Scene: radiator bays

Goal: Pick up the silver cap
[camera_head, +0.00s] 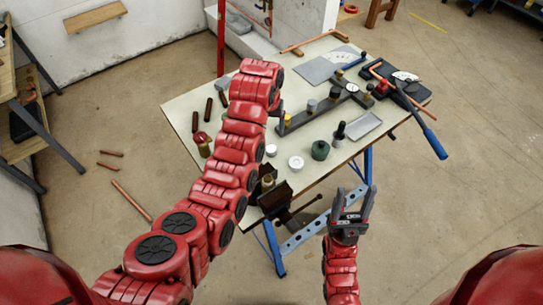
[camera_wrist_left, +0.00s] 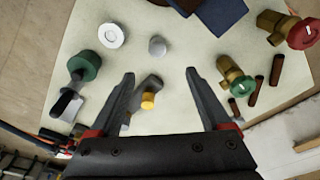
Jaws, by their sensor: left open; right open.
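The silver cap (camera_wrist_left: 157,46) is a small grey cylinder on the bench top. It lies just beyond and between my left fingertips in the left wrist view, apart from them. In the head view a small pale cap (camera_head: 271,150) beside my left arm appears to be the same one. My left gripper (camera_wrist_left: 160,73) is open and empty; in the head view its arm largely hides it. My right gripper (camera_head: 355,195) is open and empty, off the bench's near right edge.
A white ring-like cap (camera_wrist_left: 112,35) and green cap (camera_wrist_left: 85,65) lie beside the silver cap. A dark bar with a yellow cap (camera_wrist_left: 148,100) sits between my left fingers. Brass valves (camera_wrist_left: 237,83) stand right. A vise (camera_head: 275,197) is at the near edge.

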